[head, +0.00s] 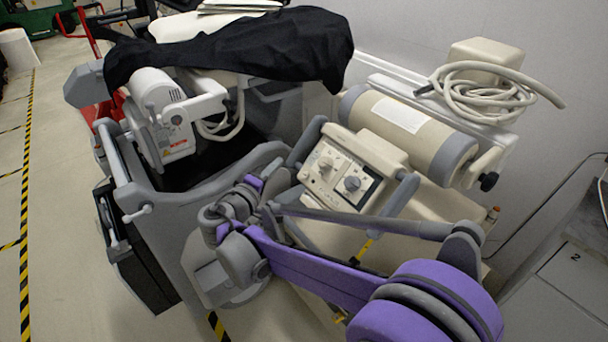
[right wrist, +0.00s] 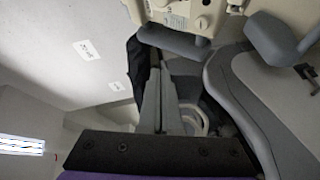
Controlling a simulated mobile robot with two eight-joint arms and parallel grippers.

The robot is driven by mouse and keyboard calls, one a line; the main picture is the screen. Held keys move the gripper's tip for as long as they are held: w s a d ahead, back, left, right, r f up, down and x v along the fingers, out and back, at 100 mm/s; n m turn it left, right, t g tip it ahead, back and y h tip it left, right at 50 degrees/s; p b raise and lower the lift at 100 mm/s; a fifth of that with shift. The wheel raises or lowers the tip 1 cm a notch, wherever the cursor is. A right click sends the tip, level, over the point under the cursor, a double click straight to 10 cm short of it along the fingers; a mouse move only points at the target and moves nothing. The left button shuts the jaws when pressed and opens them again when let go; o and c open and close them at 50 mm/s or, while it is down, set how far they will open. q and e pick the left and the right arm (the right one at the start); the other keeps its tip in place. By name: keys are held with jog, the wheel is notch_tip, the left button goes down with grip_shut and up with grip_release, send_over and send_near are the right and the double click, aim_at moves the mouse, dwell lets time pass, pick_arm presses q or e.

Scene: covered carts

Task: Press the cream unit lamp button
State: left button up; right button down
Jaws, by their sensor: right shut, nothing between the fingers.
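The cream unit (head: 385,148) stands in the middle of the head view, with a tilted control panel (head: 345,172) that carries knobs and small controls. The lamp button is too small to tell apart. My right gripper (head: 272,170) is just left of the panel, beside the grey handle, apart from the controls. In the right wrist view its grey fingers (right wrist: 158,70) are shut and empty. The panel's edge (right wrist: 190,14) shows at the top of that view, beyond the fingertips. My left gripper is not in view.
A grey cart (head: 215,185) with white equipment (head: 160,115) under a black cloth (head: 240,45) stands at the left. Grey handles (head: 398,195) flank the panel. A coiled cream hose (head: 490,95) lies behind.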

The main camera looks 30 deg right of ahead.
aim_at(305, 175)
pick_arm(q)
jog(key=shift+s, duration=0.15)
pick_arm(e)
jog(key=shift+s+r, duration=0.15)
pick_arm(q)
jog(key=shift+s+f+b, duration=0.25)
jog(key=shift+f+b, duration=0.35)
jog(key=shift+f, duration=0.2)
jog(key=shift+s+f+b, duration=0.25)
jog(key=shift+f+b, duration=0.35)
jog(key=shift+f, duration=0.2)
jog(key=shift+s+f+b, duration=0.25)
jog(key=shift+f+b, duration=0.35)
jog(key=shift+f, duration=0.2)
pick_arm(e)
jog(key=d+f, duration=0.6)
jog(key=shift+w+d+f, duration=0.15)
jog(key=shift+w, duration=0.15)
jog(key=shift+d+f, duration=0.1)
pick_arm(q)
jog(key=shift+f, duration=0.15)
pick_arm(e)
jog(key=shift+d+f, duration=0.2)
